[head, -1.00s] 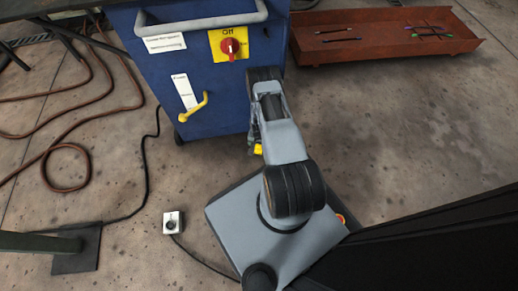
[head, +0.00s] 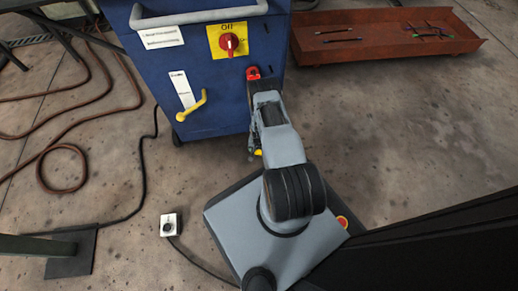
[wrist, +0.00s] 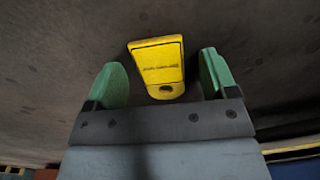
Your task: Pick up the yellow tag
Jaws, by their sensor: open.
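The yellow tag (wrist: 157,58), a flat tapered plate with a dark outline, a line of small print and a hole at its narrow end, shows in the wrist view. It lies between the two green fingers of my gripper (wrist: 162,66), with a gap on each side. The fingers are open and hold nothing. In the head view a small yellow patch (head: 258,152) shows beside my arm, low by the blue cabinet; it is probably the tag. My arm hides most of the gripper there. I cannot tell the tag's exact height above the floor.
The blue cabinet (head: 215,100) has a red switch (head: 229,42), a yellow handle (head: 193,106) and a red item (head: 252,73) near my arm. A rust-red tray (head: 370,52) lies at the back right. A small box (head: 170,225) with a cable sits on the floor.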

